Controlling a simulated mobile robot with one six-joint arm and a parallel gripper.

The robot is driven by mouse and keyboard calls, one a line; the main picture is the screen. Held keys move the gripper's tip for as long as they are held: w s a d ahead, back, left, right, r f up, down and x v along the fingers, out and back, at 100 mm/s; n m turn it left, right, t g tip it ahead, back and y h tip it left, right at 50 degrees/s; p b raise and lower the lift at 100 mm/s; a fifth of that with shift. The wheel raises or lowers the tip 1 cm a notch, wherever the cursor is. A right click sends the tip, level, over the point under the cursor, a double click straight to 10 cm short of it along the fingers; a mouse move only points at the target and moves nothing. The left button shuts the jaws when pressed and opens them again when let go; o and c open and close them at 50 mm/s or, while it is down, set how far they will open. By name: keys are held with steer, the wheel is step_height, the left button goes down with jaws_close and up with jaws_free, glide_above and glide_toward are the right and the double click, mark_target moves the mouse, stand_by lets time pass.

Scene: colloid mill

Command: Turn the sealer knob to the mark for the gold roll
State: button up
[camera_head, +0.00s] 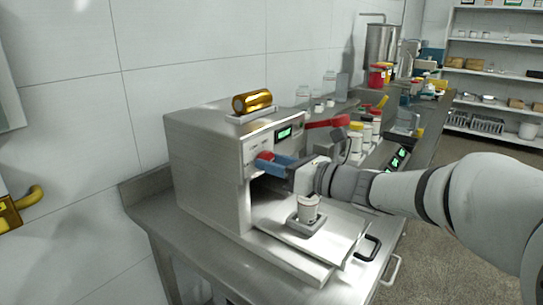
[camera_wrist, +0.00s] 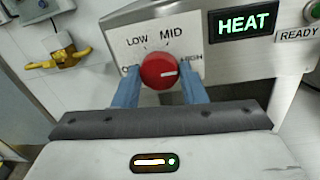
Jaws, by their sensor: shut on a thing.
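The sealer (camera_head: 205,165) is a pale metal box on the steel bench, with the gold roll (camera_head: 253,101) lying on top. Its red knob (camera_wrist: 158,70) has a dial with LOW, MID and HIGH; a label at left is mostly hidden by a finger. The knob's white line points right, toward the HIGH side. My gripper (camera_wrist: 161,82) has its blue fingers on both sides of the knob, shut on it. In the head view my gripper (camera_head: 283,165) reaches the front panel, and the knob (camera_head: 264,156) shows just past the fingertips. A display (camera_wrist: 245,22) reads HEAT.
A white cup (camera_head: 308,208) sits in a holder on the tray (camera_head: 335,238) pulled out below my gripper. A red lever (camera_head: 328,121) sticks out at the sealer's right. Jars and tools crowd the bench behind. A yellow valve (camera_head: 20,207) is on the left wall.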

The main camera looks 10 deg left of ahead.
steer(key=shift+w+f+m, duration=0.1)
steer(key=shift+m, duration=0.2)
steer(key=o, duration=0.8)
steer(key=shift+d, duration=0.15)
steer(key=shift+c, duration=0.2)
steer(key=shift+o, duration=1.1)
steer(key=v, duration=0.7)
steer(key=shift+d+p, duration=0.35)
steer(key=shift+p, duration=0.05)
steer(key=shift+s, duration=0.2)
